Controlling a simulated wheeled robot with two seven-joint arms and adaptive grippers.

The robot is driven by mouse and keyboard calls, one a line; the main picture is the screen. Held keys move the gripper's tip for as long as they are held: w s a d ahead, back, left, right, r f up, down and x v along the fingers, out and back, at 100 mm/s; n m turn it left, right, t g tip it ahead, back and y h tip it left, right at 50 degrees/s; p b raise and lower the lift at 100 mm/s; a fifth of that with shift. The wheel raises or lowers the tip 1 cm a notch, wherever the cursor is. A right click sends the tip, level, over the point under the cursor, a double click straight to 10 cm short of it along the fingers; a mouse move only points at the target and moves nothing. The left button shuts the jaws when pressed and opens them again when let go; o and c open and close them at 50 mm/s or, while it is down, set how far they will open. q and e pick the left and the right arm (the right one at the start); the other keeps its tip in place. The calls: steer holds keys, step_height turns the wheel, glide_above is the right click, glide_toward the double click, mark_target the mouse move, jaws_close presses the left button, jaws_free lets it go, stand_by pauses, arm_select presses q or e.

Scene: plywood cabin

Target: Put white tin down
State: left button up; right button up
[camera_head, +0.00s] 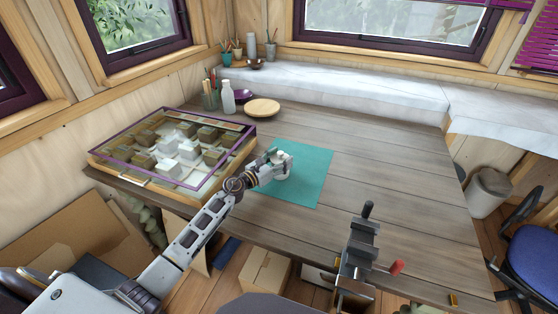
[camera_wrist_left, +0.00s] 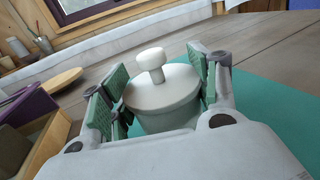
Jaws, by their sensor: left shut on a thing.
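The white tin (camera_head: 284,163) is a small round pot with a lid and a mushroom-shaped knob. It also shows in the left wrist view (camera_wrist_left: 164,97), upright or nearly so, between the green finger pads. My left gripper (camera_head: 271,168) is shut on the tin, one finger on each side. Gripper and tin are over the left part of the teal mat (camera_head: 310,185) on the wooden table. The tin's base is hidden, so I cannot tell whether it touches the mat. My right gripper is not in view.
A display case (camera_head: 107,159) with a purple frame stands left of the mat. Behind are a round wooden board (camera_head: 262,107), a white bottle (camera_head: 228,98) and a pencil jar (camera_head: 210,100). A dark vise (camera_head: 360,245) sits at the front edge. The table right of the mat is clear.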

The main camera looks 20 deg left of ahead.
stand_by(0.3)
arm_select(q)
steer(key=shift+f, duration=0.1)
steer(key=o, duration=1.1)
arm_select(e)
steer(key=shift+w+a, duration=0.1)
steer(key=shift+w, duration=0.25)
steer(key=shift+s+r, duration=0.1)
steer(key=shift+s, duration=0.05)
